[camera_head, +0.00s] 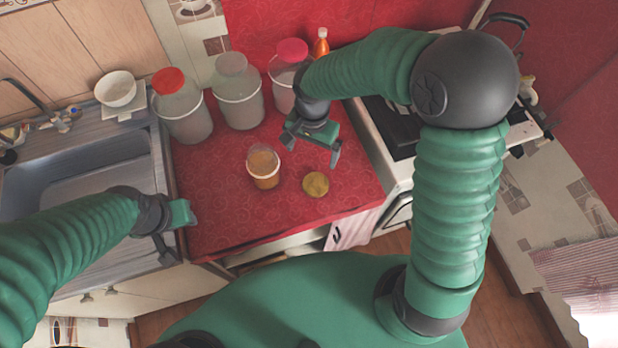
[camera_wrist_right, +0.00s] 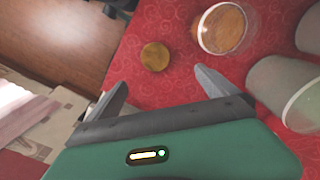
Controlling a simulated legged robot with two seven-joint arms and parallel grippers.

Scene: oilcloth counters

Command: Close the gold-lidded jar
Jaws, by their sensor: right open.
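The open jar (camera_head: 263,168) stands upright on the red counter, with brownish contents and no lid on it. It also shows in the right wrist view (camera_wrist_right: 222,30). The gold lid (camera_head: 315,184) lies flat on the counter to the right of the jar, apart from it. The lid shows in the right wrist view (camera_wrist_right: 155,57) beyond the fingers. My right gripper (camera_head: 310,160) is open and empty, above the counter behind the lid and jar. My left gripper (camera_head: 178,242) is at the counter's left edge near the sink; its fingers do not show clearly.
Several large jars stand along the back: one with a red lid (camera_head: 181,108), one with a grey lid (camera_head: 237,92), one with a pink lid (camera_head: 283,80). An orange bottle (camera_head: 321,43) is behind. The sink (camera_head: 95,180) is left, the stove (camera_head: 395,125) right. The counter's front is clear.

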